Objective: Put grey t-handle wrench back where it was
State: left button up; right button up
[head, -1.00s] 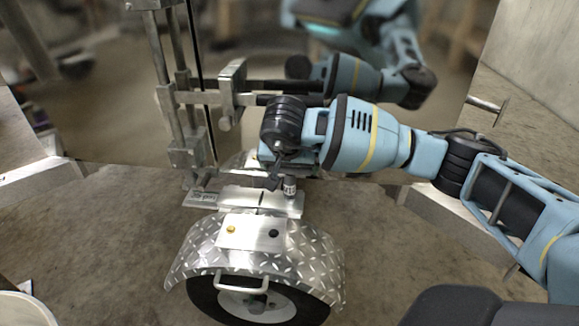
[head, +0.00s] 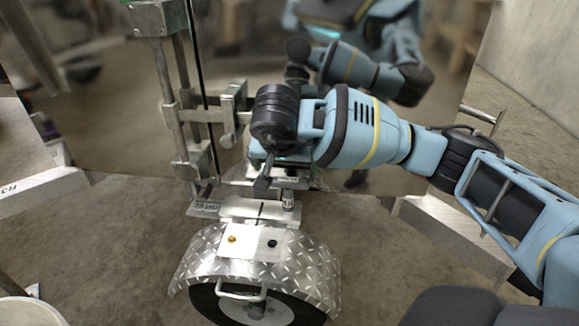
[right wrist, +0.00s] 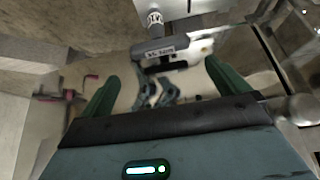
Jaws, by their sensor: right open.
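The grey t-handle wrench (head: 288,200) appears as a small upright labelled cylinder on the silver plate above the fender. In the right wrist view, a ribbed grey shaft with a labelled dark crosspiece (right wrist: 160,51) lies beyond the fingers; I take this to be the wrench. My right gripper (head: 263,181) is just above and left of the wrench in the head view, apart from it. In the right wrist view its two green fingers (right wrist: 165,86) are spread, with nothing held between them. My left gripper is not in view.
A diamond-plate fender (head: 310,268) covers a wheel (head: 243,306) in front. A metal jack post (head: 180,110) stands left of my right gripper. A shiny trailer wall (head: 110,130) behind reflects my arm.

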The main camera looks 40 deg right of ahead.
jog(key=v, duration=0.3)
jog(key=shift+p, duration=0.35)
jog(key=shift+a+f, duration=0.1)
jog(key=shift+f, duration=0.05)
